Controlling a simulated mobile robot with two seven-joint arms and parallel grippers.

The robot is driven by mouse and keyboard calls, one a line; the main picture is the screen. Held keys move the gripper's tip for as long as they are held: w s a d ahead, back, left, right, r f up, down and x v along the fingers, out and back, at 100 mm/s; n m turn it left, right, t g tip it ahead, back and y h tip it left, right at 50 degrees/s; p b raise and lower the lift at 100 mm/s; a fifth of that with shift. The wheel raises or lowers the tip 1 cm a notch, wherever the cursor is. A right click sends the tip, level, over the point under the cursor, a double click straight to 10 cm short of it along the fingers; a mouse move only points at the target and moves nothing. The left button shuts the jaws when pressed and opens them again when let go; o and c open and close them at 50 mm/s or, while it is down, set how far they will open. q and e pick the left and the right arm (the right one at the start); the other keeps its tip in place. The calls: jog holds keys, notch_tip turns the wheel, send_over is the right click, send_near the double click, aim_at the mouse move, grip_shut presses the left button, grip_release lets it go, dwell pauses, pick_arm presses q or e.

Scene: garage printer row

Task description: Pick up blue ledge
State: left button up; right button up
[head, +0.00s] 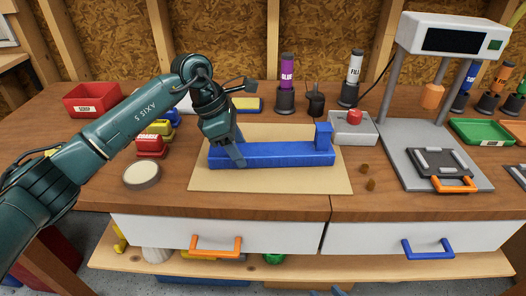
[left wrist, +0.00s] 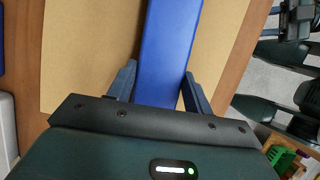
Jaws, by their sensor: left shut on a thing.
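The blue ledge (head: 275,155) is a long blue bar with a raised block at its right end. It lies along the tan mat (head: 300,183) on the workbench in the head view. My left gripper (head: 238,158) is shut on the ledge near its left end, coming from above. In the left wrist view the ledge (left wrist: 168,50) runs between the two fingers of my left gripper (left wrist: 163,90), one on each side. Whether the ledge touches the mat or is slightly above it, I cannot tell. My right gripper is not clearly in view.
A grey press machine (head: 400,130) stands to the right, with a grey box with a red button (head: 350,128) beside it. A round tin (head: 141,174) and a red block (head: 150,147) are left of the mat. Marker holders (head: 285,100) stand behind. Two small brown bits (head: 370,184) lie right of the mat.

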pick_arm(q)
jog(key=shift+r, duration=0.15)
notch_tip(320, 180, up, 10)
dwell(0.3)
dwell(0.4)
jog(key=shift+f+b, duration=3.1)
jog(key=shift+f, duration=2.25)
